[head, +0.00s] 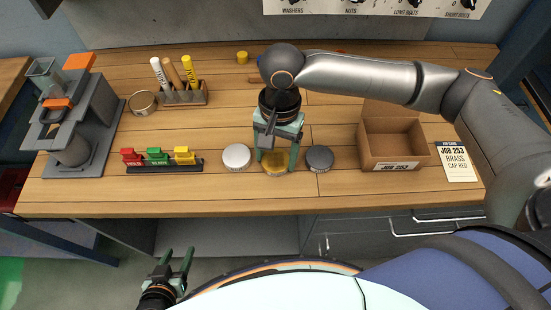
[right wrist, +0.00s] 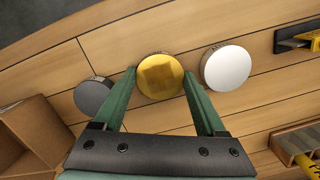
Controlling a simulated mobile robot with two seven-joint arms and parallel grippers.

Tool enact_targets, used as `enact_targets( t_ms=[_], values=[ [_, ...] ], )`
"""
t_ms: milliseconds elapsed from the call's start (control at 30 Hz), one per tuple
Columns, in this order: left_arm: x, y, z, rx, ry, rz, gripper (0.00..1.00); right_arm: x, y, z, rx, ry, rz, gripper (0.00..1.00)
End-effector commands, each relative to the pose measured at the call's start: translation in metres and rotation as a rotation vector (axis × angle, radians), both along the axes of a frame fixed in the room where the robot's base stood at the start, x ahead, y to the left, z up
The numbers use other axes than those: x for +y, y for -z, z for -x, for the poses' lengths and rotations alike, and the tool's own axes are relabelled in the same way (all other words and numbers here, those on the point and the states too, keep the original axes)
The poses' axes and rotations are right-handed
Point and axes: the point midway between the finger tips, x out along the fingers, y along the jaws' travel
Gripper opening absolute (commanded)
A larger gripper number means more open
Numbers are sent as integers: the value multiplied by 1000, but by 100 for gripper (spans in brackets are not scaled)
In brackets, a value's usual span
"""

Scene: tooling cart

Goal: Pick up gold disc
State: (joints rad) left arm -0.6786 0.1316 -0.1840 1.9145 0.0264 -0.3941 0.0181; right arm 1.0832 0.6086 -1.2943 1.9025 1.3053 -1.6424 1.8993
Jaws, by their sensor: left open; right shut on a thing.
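The gold disc (head: 276,168) is on the wooden bench, between a silver-white disc (head: 236,157) on the left and a dark grey disc (head: 319,158) on the right. My right gripper (head: 274,160) reaches down from above and is shut on the gold disc, with one finger on each side. The right wrist view shows the gold disc (right wrist: 160,77) between the green fingertips, with the white disc (right wrist: 227,67) and dark disc (right wrist: 93,95) outside them. I cannot tell any gap under the gold disc. My left gripper (head: 178,263) is open and empty, in front of the bench.
An open cardboard box (head: 394,153) and a job card (head: 456,161) are at the right. A rack of red, green and yellow labelled blocks (head: 163,165), a marker holder (head: 185,97), a tape roll (head: 142,103) and a grey fixture (head: 75,130) are at the left.

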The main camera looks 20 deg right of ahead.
Motion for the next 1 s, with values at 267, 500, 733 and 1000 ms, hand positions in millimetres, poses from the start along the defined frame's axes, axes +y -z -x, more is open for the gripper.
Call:
enact_targets(
  t_ms=[267,500,733,1000],
  values=[
    [0,0,0,0,0,0,56,0,0,0,0,0,0,0],
    [0,0,0,0,0,0,56,0,-1,-1,-2,0,-1,0],
    [0,0,0,0,0,0,56,1,-6,-1,-3,-1,-3,0],
    [0,-4,0,0,0,0,56,3,-41,5,-4,-3,-4,0]
  ],
)
